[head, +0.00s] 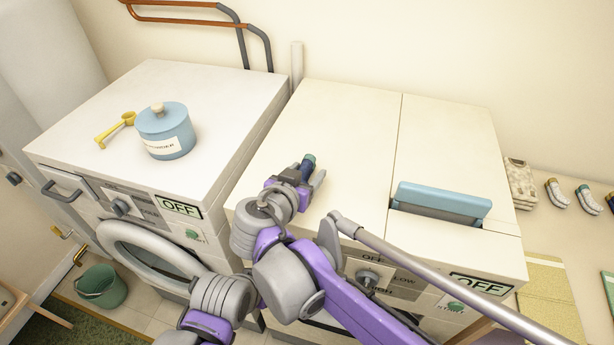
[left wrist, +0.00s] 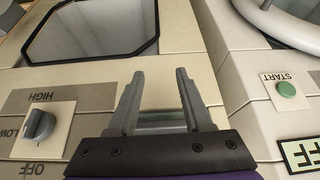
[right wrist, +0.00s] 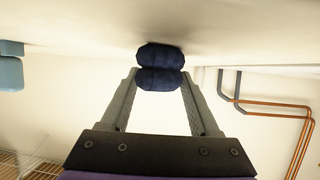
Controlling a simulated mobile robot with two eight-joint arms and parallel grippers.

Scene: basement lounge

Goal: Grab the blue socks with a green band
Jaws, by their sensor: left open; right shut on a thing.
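A dark blue rolled sock pair (head: 308,162) with a green band at its end shows above the top-loading washer's white lid. It is between the fingers of my right gripper (head: 305,178), which is shut on it. In the right wrist view the dark blue pair (right wrist: 160,66) sits at the fingertips of the right gripper (right wrist: 160,85); the green band does not show there. My left gripper (left wrist: 160,82) is open and empty, in front of a machine's control panel, beside a dial (left wrist: 38,124). I cannot tell its place in the head view.
A front-loading washer (head: 250,90) stands left, bearing a blue jar (head: 166,134) and yellow scoop (head: 118,128). A blue flap (head: 440,200) stands up from the washer at right. Other socks (head: 557,193) lie on the right surface. A green bucket (head: 101,287) is on the floor.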

